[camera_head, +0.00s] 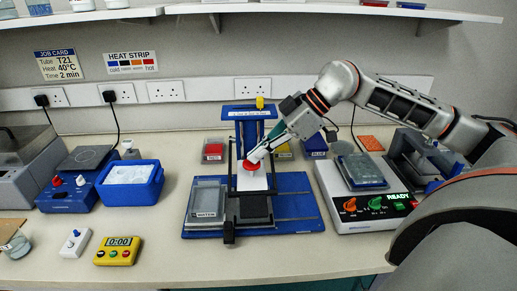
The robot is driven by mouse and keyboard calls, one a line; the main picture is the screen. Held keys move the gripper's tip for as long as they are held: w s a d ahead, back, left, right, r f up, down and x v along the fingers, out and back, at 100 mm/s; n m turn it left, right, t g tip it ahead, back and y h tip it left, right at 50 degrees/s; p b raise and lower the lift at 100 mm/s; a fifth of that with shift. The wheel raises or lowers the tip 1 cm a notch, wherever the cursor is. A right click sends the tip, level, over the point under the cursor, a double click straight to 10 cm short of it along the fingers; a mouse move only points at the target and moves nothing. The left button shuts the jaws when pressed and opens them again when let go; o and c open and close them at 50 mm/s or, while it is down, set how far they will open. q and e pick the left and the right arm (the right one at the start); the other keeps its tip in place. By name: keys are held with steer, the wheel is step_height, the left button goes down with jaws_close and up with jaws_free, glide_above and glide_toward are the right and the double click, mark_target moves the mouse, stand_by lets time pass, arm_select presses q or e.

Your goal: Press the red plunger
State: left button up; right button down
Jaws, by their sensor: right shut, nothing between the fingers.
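The red plunger (250,167) shows as a small red disc on the blue-framed pipette stand (287,210) in the middle of the bench. My right gripper (257,155) comes in from the upper right, with its fingers shut and nothing between them. Its pale fingertips point down and left and overlap the plunger's upper edge in the picture. I cannot tell whether they touch it. The gripper hides part of the stand behind it. My left gripper is not in view.
A grey-lidded tray (206,205) sits left on the stand's base. A white device with knobs and a green READY display (396,196) stands right. A blue ice box (131,184) and a yellow timer (118,252) are left. The front middle of the bench is clear.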

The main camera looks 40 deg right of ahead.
steer(key=shift+f+b, duration=0.9)
steer(key=shift+f, duration=0.4)
